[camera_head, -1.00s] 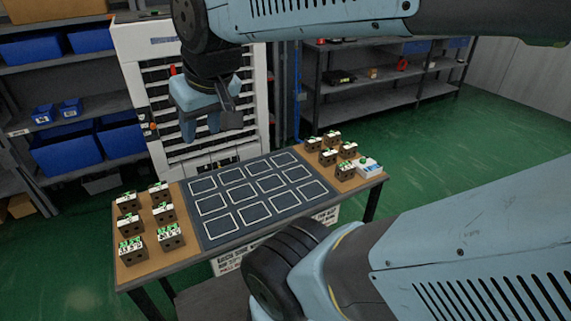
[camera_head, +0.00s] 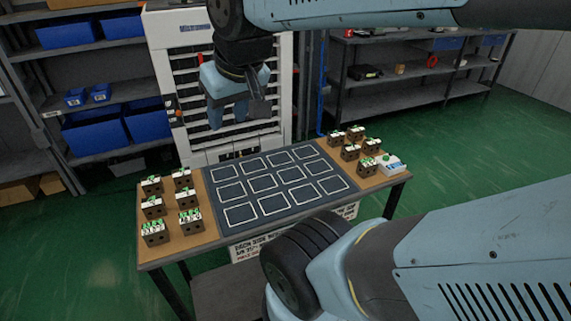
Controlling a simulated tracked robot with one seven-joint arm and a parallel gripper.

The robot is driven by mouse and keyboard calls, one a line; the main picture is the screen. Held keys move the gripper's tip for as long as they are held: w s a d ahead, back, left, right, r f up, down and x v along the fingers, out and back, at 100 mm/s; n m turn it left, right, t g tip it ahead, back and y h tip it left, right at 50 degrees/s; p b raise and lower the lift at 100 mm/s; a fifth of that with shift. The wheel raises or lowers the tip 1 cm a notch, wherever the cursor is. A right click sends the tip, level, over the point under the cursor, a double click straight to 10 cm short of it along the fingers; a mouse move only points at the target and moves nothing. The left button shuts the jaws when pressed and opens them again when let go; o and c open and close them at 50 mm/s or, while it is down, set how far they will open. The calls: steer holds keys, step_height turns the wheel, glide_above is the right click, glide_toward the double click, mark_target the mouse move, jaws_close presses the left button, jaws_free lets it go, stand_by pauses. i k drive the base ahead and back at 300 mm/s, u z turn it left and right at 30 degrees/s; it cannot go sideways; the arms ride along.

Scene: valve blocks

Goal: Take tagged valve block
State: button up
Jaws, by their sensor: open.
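Several dark valve blocks with white and green tagged tops stand on the table's two wooden ends. The left group includes a front block (camera_head: 154,233) and a back block (camera_head: 182,178). The right group includes a block (camera_head: 350,152) and a back block (camera_head: 356,133). The tag writing is too small to read for sure. My gripper (camera_head: 230,115) hangs open and empty above and behind the table's back edge, in front of the white cabinet. It is apart from every block.
The table's dark middle mat (camera_head: 262,183) carries several empty white outlined rectangles. A small white and blue box (camera_head: 391,165) sits at the right end. A white cabinet (camera_head: 180,60) stands behind the table. Shelves with blue bins (camera_head: 97,134) stand left.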

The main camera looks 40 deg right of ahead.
mark_target(191, 222)
steer(key=z, duration=0.15)
steer(key=k, duration=1.5)
steer(key=u, duration=0.35)
steer(key=i, duration=1)
steer(key=z, duration=0.1)
